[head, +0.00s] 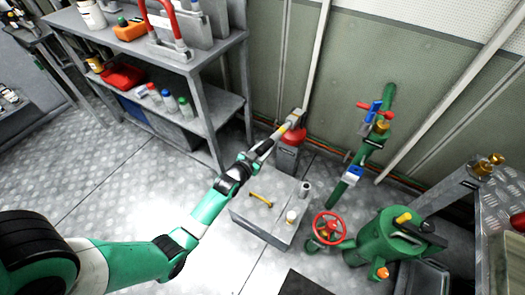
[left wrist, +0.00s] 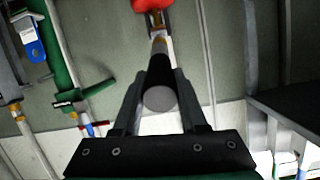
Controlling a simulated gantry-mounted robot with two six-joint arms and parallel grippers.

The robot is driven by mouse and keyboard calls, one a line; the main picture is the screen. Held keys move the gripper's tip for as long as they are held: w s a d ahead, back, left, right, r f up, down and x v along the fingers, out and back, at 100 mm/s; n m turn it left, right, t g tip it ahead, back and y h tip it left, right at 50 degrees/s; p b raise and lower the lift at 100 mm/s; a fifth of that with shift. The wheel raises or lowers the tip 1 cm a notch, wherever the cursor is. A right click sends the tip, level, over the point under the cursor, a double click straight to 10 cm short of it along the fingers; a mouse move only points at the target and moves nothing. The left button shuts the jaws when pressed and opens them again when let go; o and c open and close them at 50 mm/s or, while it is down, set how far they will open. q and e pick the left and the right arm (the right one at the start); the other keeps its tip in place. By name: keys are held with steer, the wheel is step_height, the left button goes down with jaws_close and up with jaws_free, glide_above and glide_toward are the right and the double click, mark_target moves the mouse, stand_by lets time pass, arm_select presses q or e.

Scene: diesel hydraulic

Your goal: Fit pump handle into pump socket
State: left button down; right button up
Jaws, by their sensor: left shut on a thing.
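My left gripper (head: 266,147) is shut on the pump handle (head: 282,130), a rod with a dark grip and a pale yellowish section. In the left wrist view the handle (left wrist: 159,78) lies between the two fingers (left wrist: 158,92), its round grey end toward the camera and its shaft pointing away. Its far end overlaps a brass-and-grey fitting (left wrist: 158,17) beside a red body (left wrist: 150,4). In the head view this red body (head: 289,151) stands just beyond my gripper. I cannot tell which part is the pump socket, or whether the handle is inside it. My right gripper is not in view.
A grey metal box (head: 258,222) with a yellow bar handle stands below my gripper. A green pipe (head: 340,188) with valves and a red handwheel (head: 329,229) stand right of it. A grey shelf rack (head: 208,104) is at the left. Bare floor lies left of the box.

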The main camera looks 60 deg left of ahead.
arm_select(q)
steer(key=shift+r, duration=0.1)
steer(key=shift+c, duration=1.8)
jaws_free()
steer(key=shift+s+d, duration=0.15)
steer(key=shift+s, duration=0.1)
steer(key=p+v, duration=0.3)
steer(key=v, duration=0.8)
steer(key=shift+r, duration=0.1)
